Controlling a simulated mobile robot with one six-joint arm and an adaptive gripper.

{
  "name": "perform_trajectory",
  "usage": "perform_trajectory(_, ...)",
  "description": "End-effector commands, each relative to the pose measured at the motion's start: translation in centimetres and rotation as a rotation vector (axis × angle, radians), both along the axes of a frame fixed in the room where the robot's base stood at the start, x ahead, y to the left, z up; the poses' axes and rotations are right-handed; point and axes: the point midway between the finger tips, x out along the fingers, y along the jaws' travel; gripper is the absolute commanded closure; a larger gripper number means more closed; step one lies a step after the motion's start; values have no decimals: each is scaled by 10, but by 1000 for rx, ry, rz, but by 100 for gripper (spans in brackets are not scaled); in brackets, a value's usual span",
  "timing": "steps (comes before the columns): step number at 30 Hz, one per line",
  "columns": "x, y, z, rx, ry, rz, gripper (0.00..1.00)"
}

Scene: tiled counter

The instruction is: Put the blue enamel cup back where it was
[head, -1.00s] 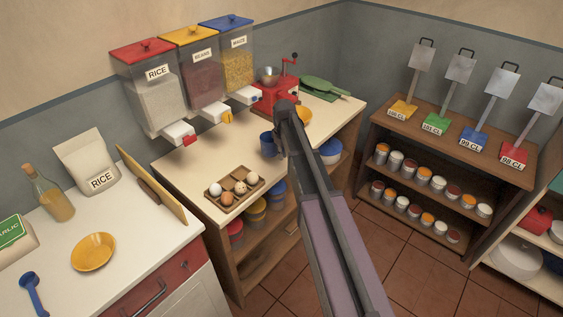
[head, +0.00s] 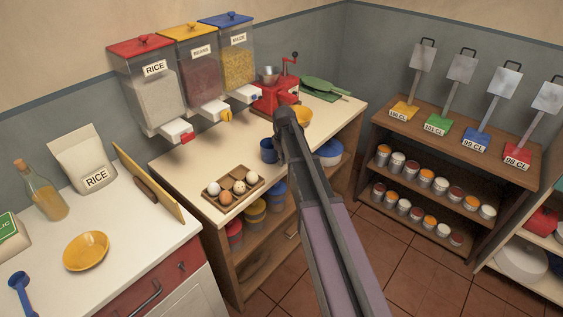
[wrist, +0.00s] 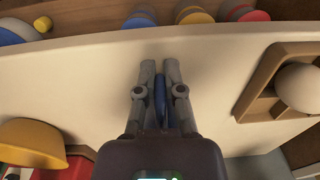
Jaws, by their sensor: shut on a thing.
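The blue enamel cup (head: 268,150) shows in the head view on the counter side of my arm's end, between the egg tray and the yellow bowl. My gripper (wrist: 160,66) is shut on a blue part of it, seen as a narrow strip between the fingers in the wrist view (wrist: 160,100). The rest of the cup is hidden there. In the head view my arm covers most of the gripper. I cannot tell whether the cup touches the counter (head: 215,160).
An egg tray (head: 210,194) with several eggs lies near the front edge. A yellow bowl (head: 303,116) and red grinder (head: 277,98) stand behind the gripper. Dispensers (head: 148,92) overhang the back. Coloured tins (head: 254,212) sit on the shelf below. Bare counter lies left of the cup.

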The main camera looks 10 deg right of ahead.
Motion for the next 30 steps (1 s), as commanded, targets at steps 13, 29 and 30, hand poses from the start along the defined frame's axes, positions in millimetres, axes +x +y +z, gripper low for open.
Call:
perform_trajectory(13, 0, 0, -3, 0, 0, 0, 54)
perform_trajectory(29, 0, -1, 5, 0, 0, -1, 54)
perform_trajectory(30, 0, -1, 8, 0, 0, -1, 54)
